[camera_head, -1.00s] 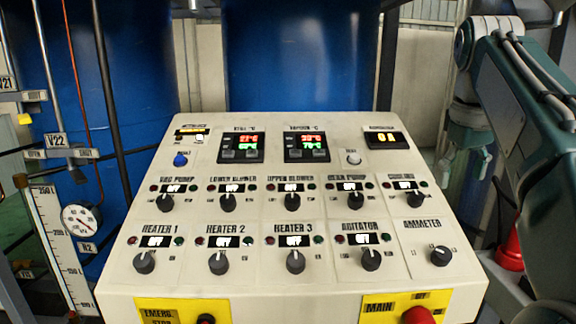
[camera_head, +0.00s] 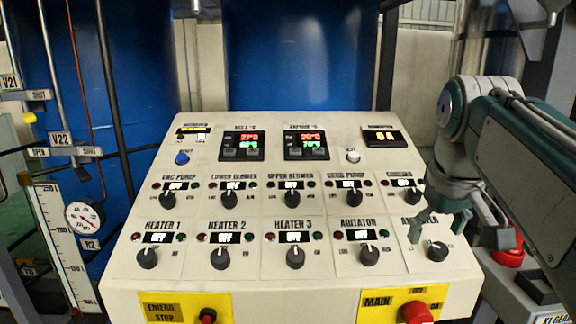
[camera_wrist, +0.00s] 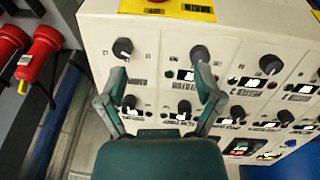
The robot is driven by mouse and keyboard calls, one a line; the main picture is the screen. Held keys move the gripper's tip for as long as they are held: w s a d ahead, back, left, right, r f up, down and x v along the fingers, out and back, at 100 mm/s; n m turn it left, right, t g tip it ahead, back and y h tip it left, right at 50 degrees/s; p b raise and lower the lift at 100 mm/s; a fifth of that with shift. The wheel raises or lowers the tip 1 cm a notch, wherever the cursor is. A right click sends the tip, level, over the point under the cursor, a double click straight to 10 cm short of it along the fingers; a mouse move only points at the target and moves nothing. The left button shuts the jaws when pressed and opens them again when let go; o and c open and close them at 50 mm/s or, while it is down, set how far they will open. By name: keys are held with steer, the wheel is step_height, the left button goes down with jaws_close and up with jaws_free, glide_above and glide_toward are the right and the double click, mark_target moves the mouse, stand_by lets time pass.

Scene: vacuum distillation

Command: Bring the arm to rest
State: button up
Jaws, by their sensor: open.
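My gripper (camera_head: 438,228) hangs over the right side of the control panel in the head view, close to the ammeter knob (camera_head: 437,251) and partly covering its label. In the wrist view my gripper (camera_wrist: 160,76) has its two fingers spread with nothing between them. The pale panel (camera_head: 330,275) lies beyond the fingers there. I cannot tell whether a fingertip touches the panel. The agitator knob (camera_head: 369,255) is to the left of the gripper.
The red main switch (camera_head: 417,312) and the emergency stop button (camera_head: 208,316) are on the panel's front. Red parts (camera_wrist: 45,45) stand beside the panel in the wrist view. Blue tanks (camera_head: 295,60) rise behind. A dial gauge (camera_head: 84,216) is at left.

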steer(key=s+a+f+t, duration=0.1)
steer(key=s+a+f, duration=0.2)
steer(key=s+f, duration=0.3)
steer(key=s+a+f+m+t, duration=0.1)
steer(key=s+a+f, duration=0.2)
steer(key=f, duration=1)
steer(key=s, duration=0.3)
steer(key=shift+a+m+t+y, duration=0.15)
steer(key=shift+m+t+y, duration=0.15)
steer(key=shift+y, duration=0.1)
steer(key=shift+s, duration=0.1)
